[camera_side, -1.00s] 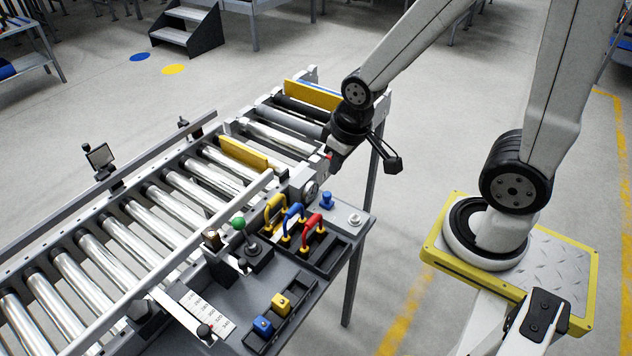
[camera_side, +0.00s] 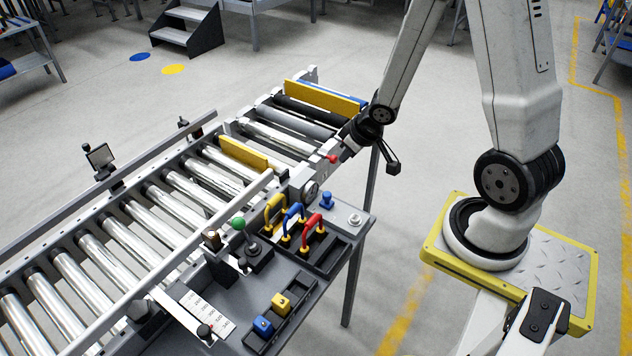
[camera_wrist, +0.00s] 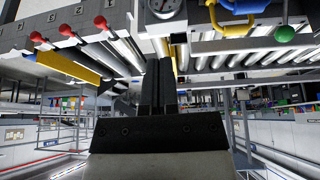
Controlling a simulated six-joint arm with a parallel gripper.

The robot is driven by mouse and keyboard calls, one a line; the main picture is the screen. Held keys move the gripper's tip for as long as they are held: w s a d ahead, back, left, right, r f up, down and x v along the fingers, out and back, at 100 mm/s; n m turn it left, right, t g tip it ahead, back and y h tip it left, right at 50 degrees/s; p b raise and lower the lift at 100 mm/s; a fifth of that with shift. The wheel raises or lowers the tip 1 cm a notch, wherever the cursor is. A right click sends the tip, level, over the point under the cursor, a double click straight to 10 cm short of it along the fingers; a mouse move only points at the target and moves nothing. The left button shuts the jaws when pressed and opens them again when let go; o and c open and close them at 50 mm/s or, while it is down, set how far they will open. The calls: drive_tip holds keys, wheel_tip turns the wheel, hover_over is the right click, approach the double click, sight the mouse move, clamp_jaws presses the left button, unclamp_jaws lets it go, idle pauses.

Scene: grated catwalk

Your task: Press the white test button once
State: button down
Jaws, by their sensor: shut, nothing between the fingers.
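The white test button (camera_side: 354,218) is a small round cap on the right corner of the grey control panel (camera_side: 262,288). I cannot make it out in the wrist view. My gripper (camera_side: 346,151) is above and behind the button in the side view, apart from it, by the red knob at the conveyor's end. Its dark fingers are together and empty in the wrist view (camera_wrist: 160,82).
A blue knob (camera_side: 327,200) stands close left of the button. Red, blue and yellow handles (camera_side: 313,230), a green-topped lever (camera_side: 239,224) and a gauge (camera_side: 310,190) are nearby. The roller conveyor (camera_side: 150,220) runs behind.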

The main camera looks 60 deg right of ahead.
sight(358, 217)
drive_tip(key=s+f+m+t+y, duration=0.1)
drive_tip(key=s+f+t+y, duration=0.1)
drive_tip(key=s+f+y, duration=0.2)
drive_tip(key=shift+s+d+f+y, duration=0.2)
drive_tip(key=shift+s+f+y, duration=0.2)
drive_tip(key=shift+f+y, duration=0.9)
drive_tip(key=shift+f+h, duration=0.3)
drive_tip(key=shift+f, duration=0.15)
drive_tip(key=shift+f, duration=4.25)
